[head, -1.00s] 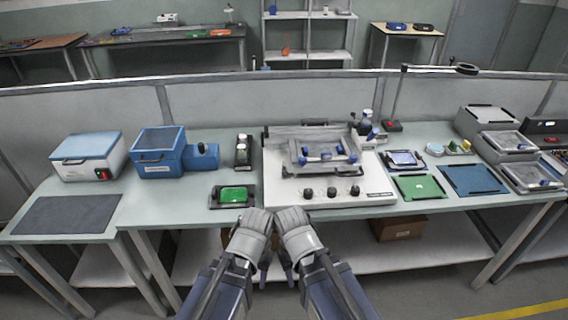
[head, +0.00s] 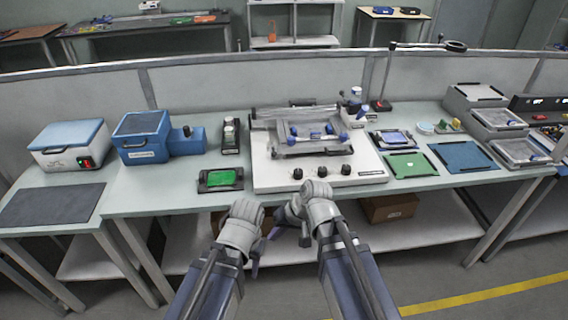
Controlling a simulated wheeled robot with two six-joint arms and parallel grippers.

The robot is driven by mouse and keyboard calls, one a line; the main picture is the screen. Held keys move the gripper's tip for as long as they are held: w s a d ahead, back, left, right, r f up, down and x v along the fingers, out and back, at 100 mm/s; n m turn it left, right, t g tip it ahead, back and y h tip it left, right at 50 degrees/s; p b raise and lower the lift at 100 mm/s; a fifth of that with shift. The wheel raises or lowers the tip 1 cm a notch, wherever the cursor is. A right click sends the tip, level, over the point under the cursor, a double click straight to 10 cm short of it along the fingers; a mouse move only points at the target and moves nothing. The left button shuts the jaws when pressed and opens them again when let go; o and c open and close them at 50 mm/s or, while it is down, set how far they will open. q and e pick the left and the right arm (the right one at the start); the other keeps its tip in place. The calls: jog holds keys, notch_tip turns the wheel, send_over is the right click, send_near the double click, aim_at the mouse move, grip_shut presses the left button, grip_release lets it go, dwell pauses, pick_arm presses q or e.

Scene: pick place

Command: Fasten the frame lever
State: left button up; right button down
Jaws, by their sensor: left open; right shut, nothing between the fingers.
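The white-based machine (head: 275,180) stands at the middle of the bench, with several black knobs on its front. A metal frame (head: 290,150) with a blue-ended bar (head: 315,135) sits on it. I cannot tell which part is the frame lever. My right gripper (head: 296,228) is shut and empty, in front of the machine's front edge. Both are apart from the machine.
A green board in a black holder (head: 220,180) lies left of the machine. A green mat (head: 410,165) and blue mat (head: 463,156) lie to the right. Blue boxes (head: 145,137) stand at the left. A tall stand (head: 386,75) rises behind. Bare bench shows at front left.

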jog(key=w+d+r+m+t+y+b, duration=0.2)
jog(key=w+d+r+m+t+b, duration=0.1)
jog(key=w+d, duration=0.4)
jog(key=w+d+r+m+t+y+b, duration=0.2)
jog(key=w+d+r+m+t, duration=0.4)
jog(key=w, duration=0.4)
jog(key=shift+w+d+m+t+b, duration=0.15)
jog(key=shift+d+m+t+b, duration=0.55)
jog(key=shift+d+t, duration=0.4)
jog(key=shift+a, duration=0.15)
jog(key=b, duration=0.2)
send_near(274, 150)
jog(key=w+d, duration=0.1)
jog(key=w, duration=0.1)
jog(key=shift+w+d+f, duration=0.1)
jog(key=shift+w+d, duration=0.25)
jog(key=shift+d, duration=0.05)
jog(key=shift+w+a+f, duration=0.1)
jog(key=shift+a+f, duration=0.05)
jog(key=shift+a, duration=0.8)
jog(key=shift+w+a+f, duration=0.15)
jog(key=shift+a+f, duration=0.05)
jog(key=shift+a, duration=0.85)
